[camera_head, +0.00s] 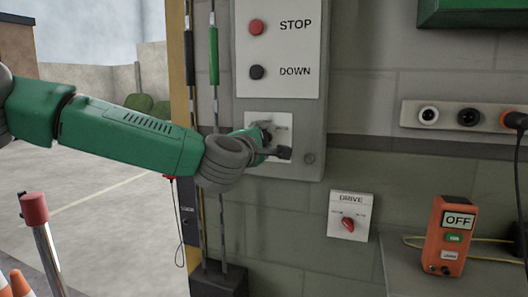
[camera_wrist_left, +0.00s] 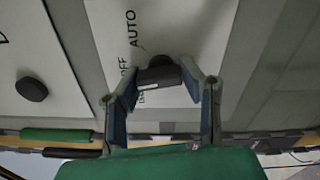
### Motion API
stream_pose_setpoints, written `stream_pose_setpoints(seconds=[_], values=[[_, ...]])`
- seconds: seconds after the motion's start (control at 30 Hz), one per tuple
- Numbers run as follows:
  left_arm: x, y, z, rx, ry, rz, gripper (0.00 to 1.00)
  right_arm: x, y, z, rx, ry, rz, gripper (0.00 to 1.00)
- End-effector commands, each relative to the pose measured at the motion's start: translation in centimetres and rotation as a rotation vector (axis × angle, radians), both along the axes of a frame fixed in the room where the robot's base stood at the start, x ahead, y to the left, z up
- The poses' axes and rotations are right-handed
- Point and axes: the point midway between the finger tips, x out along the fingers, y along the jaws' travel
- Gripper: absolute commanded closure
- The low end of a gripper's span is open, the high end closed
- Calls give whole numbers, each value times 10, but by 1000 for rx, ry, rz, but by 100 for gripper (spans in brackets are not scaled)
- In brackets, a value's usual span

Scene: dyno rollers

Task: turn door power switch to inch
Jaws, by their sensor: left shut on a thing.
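The door power switch is a black knob (camera_wrist_left: 158,77) on a white plate (camera_head: 284,119) low on the grey control box. In the left wrist view AUTO and OFF are legible beside the knob, and a third label is partly hidden by it. My left gripper (camera_head: 276,146) is at the switch, and in the left wrist view its two fingers (camera_wrist_left: 163,98) stand on either side of the knob, shut on it. A white mark shows on the knob, but I cannot tell exactly which label it points to. My right gripper is not in view.
Above the switch are a red STOP button (camera_head: 257,27) and a black DOWN button (camera_head: 257,72). A red DRIVE switch (camera_head: 348,224) is lower right. An orange box marked OFF (camera_head: 447,232) stands on a ledge at right. A socket strip (camera_head: 450,117) is on the wall.

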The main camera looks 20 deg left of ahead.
Motion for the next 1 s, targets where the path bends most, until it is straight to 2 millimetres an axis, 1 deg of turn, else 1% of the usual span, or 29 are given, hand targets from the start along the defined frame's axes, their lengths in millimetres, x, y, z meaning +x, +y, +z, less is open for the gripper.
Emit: stream_pose_setpoints(seconds=[0.03,0.5,0.7,1.0], values=[[-1,-2,-15,-44,22,-5,95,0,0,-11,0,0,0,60],[-1,-2,-16,-455,36,-3,95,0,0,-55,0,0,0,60],[0,-2,-15,-573,39,-1,95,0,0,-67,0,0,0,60],[0,-2,-14,-662,43,1,95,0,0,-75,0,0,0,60]])
